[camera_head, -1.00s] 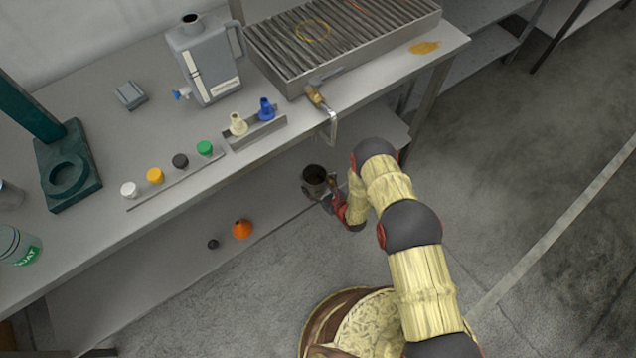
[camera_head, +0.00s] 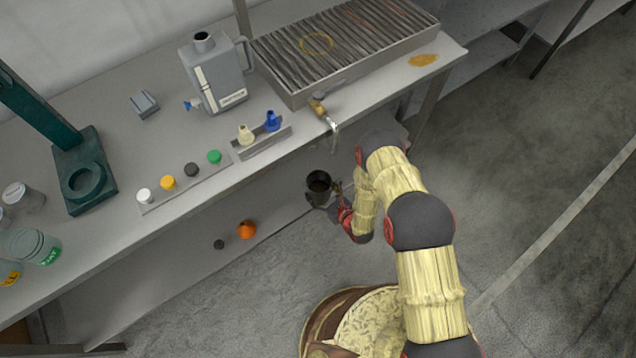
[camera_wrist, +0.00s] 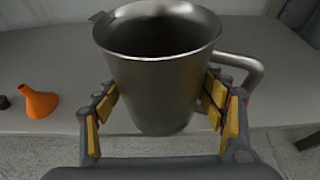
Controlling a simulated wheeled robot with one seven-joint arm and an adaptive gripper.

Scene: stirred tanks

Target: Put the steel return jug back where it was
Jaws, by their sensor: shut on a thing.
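The steel return jug (camera_head: 318,187) is held upright by my gripper (camera_head: 343,207), over the front part of the lower shelf, below the bench's front edge. In the wrist view the jug (camera_wrist: 160,85) fills the middle, with its open mouth up, its spout to the left and its loop handle to the right. My gripper (camera_wrist: 165,117) is shut on the jug's body, one padded finger on each side. The inside of the jug is dark, and I cannot tell what is in it. The jug's underside is hidden from the head view.
An orange funnel (camera_head: 247,230) and a small black cap (camera_head: 219,244) are on the lower shelf (camera_head: 150,270), left of the jug. A tap (camera_head: 320,110) juts from the ribbed tray (camera_head: 290,88) above. The bench top (camera_head: 115,190) holds a grey can (camera_head: 215,75) and coloured caps.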

